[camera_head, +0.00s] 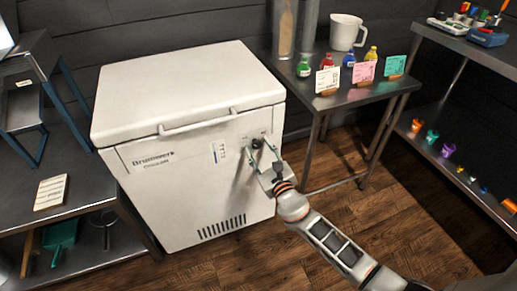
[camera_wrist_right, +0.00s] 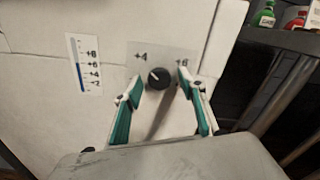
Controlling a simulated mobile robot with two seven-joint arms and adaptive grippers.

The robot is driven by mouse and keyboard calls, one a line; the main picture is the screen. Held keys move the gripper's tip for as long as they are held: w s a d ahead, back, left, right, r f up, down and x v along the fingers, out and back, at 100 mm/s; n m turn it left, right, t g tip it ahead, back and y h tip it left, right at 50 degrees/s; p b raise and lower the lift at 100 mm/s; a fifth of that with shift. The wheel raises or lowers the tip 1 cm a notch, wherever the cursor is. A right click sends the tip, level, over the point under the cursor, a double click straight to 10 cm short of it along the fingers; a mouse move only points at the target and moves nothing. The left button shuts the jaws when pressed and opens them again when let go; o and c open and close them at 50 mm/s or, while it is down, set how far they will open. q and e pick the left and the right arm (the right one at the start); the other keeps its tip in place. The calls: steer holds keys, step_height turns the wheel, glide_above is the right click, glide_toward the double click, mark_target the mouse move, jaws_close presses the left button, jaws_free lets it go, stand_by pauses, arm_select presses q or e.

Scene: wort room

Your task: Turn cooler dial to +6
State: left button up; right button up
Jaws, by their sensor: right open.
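The white cooler (camera_head: 190,190) stands against the wall with its lid closed. Its small black dial (camera_head: 256,143) is on the upper right of the front. In the right wrist view the dial (camera_wrist_right: 159,79) has a light mark that seems to point up and left, towards the "+4" label (camera_wrist_right: 140,56). The label on its right is partly hidden by a fingertip; a 6 seems to show. My right gripper (camera_wrist_right: 158,86) is open, with one green-padded finger on each side of the dial and gaps visible between. My left gripper is out of view.
A strip gauge (camera_wrist_right: 84,64) is left of the dial. A metal table (camera_head: 350,98) at right holds small bottles, cards and a white jug (camera_head: 346,32). Shelves stand at far right, and a low bench (camera_head: 85,190) stands left. The wooden floor before the cooler is clear.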

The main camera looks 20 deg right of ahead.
steer(key=c, duration=1.1)
